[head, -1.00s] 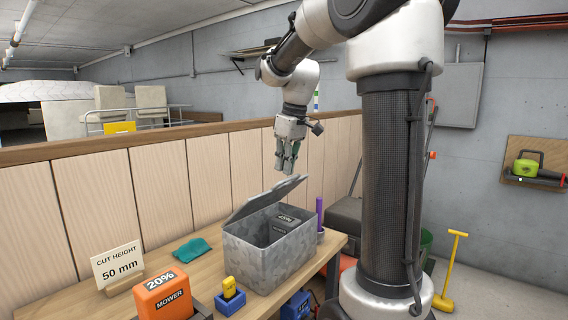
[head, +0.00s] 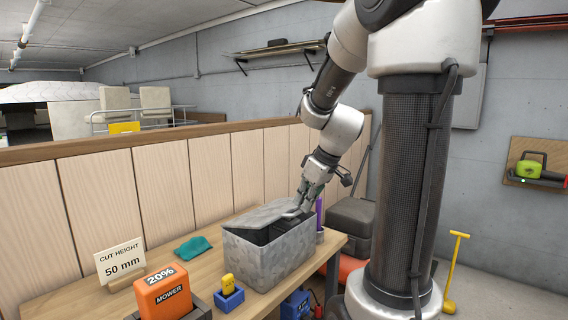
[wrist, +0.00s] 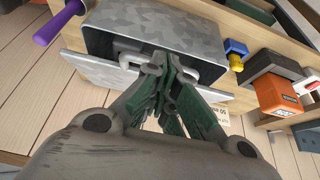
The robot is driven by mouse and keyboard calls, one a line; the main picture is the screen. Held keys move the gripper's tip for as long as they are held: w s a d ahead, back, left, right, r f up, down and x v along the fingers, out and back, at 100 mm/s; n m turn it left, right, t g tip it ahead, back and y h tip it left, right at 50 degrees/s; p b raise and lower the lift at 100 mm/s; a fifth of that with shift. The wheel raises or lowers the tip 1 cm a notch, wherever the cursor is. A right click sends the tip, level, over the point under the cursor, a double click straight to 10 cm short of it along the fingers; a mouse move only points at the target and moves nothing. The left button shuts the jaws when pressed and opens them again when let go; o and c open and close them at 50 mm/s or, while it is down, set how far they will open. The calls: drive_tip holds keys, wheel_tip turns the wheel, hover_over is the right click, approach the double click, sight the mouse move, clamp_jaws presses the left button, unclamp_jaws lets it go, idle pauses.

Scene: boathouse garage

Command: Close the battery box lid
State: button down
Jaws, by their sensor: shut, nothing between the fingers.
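The grey metal battery box (head: 268,257) stands on the wooden bench, and it also shows in the wrist view (wrist: 165,25). Its lid (head: 262,216) is tilted low over the opening, with a dark gap left on the right side. My gripper (head: 302,206) is shut and empty, at the lid's raised right edge. In the wrist view my gripper (wrist: 165,75) covers part of the lid (wrist: 80,68) and a light handle-like bar. I cannot tell exactly where the fingertips touch.
An orange mower battery (head: 163,294), a yellow item in a blue holder (head: 229,298) and a "CUT HEIGHT 50 mm" sign (head: 121,262) stand left of the box. A teal cloth (head: 193,248) lies behind. A purple-handled tool (head: 319,214) stands close to the box's right end.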

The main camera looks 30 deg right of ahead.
drive_tip(key=shift+s+d+f, duration=0.1)
drive_tip(key=shift+s+f, duration=0.15)
drive_tip(key=shift+f, duration=0.7)
drive_tip(key=shift+s+d+f, duration=0.1)
drive_tip(key=shift+s+f, duration=0.2)
drive_tip(key=shift+f, duration=0.65)
drive_tip(key=shift+s+d+f, duration=0.1)
drive_tip(key=shift+s+f, duration=0.15)
drive_tip(key=shift+f, duration=0.7)
